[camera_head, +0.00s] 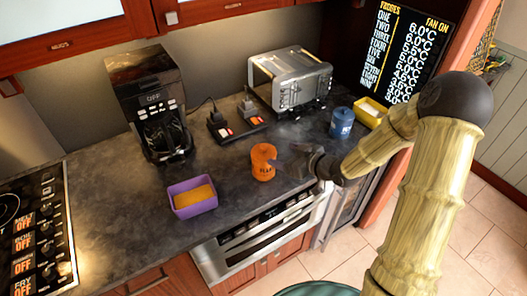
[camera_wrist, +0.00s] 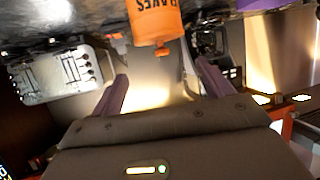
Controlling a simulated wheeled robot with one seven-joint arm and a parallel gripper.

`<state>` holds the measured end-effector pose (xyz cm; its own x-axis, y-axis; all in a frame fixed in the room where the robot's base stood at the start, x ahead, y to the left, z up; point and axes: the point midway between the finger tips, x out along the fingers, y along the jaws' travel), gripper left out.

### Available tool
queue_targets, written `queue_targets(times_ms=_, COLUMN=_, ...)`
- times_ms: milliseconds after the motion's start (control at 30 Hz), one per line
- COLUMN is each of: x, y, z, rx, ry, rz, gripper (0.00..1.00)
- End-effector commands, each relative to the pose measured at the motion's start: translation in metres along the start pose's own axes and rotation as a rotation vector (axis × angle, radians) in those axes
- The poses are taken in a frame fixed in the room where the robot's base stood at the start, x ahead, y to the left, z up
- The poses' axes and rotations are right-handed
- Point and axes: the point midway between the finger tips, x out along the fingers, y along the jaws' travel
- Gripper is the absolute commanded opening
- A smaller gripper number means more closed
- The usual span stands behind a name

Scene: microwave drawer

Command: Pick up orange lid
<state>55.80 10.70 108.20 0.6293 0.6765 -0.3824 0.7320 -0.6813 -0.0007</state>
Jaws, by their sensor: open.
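An orange canister (camera_head: 263,172) with dark lettering stands upright on the dark counter. Its orange lid (camera_head: 263,151) is on top; the seam between lid and canister is hard to make out. The canister also shows upside down in the wrist view (camera_wrist: 154,15), with the lid (camera_wrist: 157,42) and its small knob toward the fingers. My gripper (camera_head: 283,160) is just right of the canister in the head view. In the wrist view my gripper (camera_wrist: 163,74) is open and empty, its two fingers spread to either side of the lid with visible space between.
A purple tub (camera_head: 192,197) with orange contents is left of the canister. A coffee maker (camera_head: 150,103), a toaster (camera_head: 290,80), a black tray with switches (camera_head: 236,127), a blue canister (camera_head: 342,123) and a yellow tub (camera_head: 370,112) stand behind. The front counter is clear.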

Motion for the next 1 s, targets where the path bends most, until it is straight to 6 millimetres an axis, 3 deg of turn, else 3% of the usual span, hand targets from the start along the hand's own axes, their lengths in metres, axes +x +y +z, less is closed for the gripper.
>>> queue_targets(times_ms=200, x=0.039, y=-0.001, z=-0.002, rx=0.002, ry=-0.001, rz=-0.002, gripper=0.79)
queue_targets(times_ms=400, x=0.066, y=0.000, z=-0.001, rx=0.000, ry=-0.001, rz=0.000, gripper=0.79)
queue_targets(times_ms=800, x=0.071, y=0.000, z=-0.001, rx=0.000, ry=-0.001, rz=0.001, gripper=0.79)
queue_targets(times_ms=1000, x=0.089, y=-0.003, z=-0.006, rx=0.001, ry=-0.001, rz=-0.002, gripper=0.79)
